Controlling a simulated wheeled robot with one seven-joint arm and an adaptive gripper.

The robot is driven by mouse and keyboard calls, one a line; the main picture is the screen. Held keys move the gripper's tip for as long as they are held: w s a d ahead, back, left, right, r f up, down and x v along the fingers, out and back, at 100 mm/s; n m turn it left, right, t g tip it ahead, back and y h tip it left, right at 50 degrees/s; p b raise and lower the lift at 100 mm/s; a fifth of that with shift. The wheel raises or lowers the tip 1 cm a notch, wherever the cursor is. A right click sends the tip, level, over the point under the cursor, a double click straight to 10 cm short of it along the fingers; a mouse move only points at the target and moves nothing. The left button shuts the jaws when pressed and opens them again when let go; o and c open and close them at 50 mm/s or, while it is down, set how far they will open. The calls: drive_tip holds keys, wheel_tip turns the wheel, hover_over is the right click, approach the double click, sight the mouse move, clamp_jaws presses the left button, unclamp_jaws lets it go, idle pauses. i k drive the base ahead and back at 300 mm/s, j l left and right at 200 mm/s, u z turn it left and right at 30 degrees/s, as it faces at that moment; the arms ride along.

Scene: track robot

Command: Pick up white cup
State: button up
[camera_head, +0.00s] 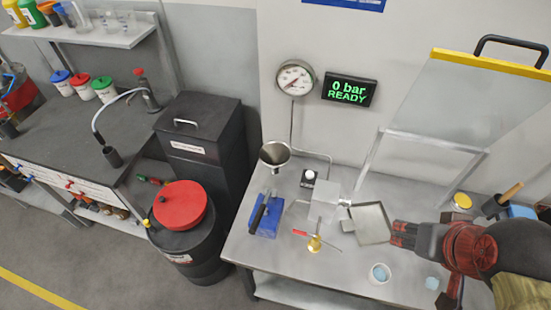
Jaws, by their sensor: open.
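A small white cup (373,275) with something light blue inside stands upright near the front edge of the grey metal bench, at the lower right of the head view. My gripper (394,235) comes in from the right, above and a little to the right of the cup, and is apart from it. Its dark and red fingers point left, close to a square metal plate or tray (371,225). The gripper is open and I see nothing held in it. The gap between the fingers is hard to make out at this size.
A small light blue item (432,283) lies right of the cup. A brass valve with a red handle (314,243), a blue device (266,220) and a metal funnel (274,154) stand to the left. A raised clear shield (470,95) is behind. Bare bench (340,284) lies left of the cup.

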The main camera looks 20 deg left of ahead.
sight(380, 274)
drive_tip(key=k+l+z, duration=0.2)
drive_tip(key=k, duration=0.2)
drive_tip(key=k+z, duration=0.15)
drive_tip(key=k, duration=0.25)
drive_tip(key=k+l+z, duration=0.2)
drive_tip(key=k, duration=0.2)
